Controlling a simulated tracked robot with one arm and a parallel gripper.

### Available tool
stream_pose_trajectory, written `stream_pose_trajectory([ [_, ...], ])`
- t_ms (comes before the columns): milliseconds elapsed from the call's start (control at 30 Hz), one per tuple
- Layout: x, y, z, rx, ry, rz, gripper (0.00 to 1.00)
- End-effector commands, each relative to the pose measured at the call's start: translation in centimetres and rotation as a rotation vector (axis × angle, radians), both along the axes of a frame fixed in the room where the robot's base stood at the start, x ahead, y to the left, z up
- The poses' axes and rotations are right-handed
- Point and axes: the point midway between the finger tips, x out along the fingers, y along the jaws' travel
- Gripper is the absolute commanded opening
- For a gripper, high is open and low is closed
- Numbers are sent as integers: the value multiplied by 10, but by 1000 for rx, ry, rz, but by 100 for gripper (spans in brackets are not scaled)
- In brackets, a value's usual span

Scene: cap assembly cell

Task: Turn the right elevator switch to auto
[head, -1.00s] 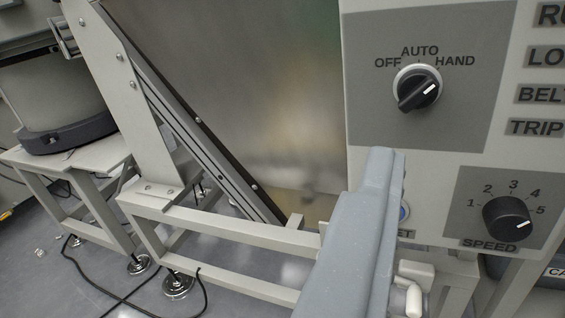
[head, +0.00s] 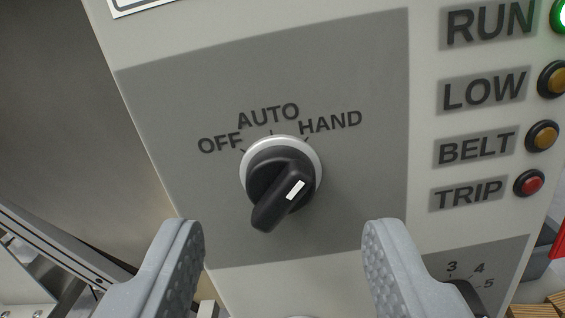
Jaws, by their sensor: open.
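The elevator switch (head: 277,185) is a black rotary knob with a pale collar on a grey panel. OFF, AUTO and HAND are printed above it. Its white mark is at the upper right of the handle and points toward HAND. The handle slants from lower left to upper right. My gripper (head: 283,235) is open and empty. Its two grey textured fingers stand below the knob, one to each side, apart from it. The exact depth between fingertips and knob is hard to tell.
Right of the switch are a lit green RUN lamp (head: 562,17), a LOW lamp (head: 553,79), a BELT lamp (head: 542,136) and a red TRIP lamp (head: 529,183). The speed dial (head: 467,292) is partly hidden behind my right finger. A metal chute (head: 60,120) is at left.

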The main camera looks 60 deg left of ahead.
Motion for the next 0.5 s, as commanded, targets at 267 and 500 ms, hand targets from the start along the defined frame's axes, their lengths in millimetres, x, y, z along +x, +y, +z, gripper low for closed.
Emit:
stream_pose_trajectory([
  [267,16,19,1,2,-3,0,49],
  [500,21,23,2,3,-2,-2,49],
])
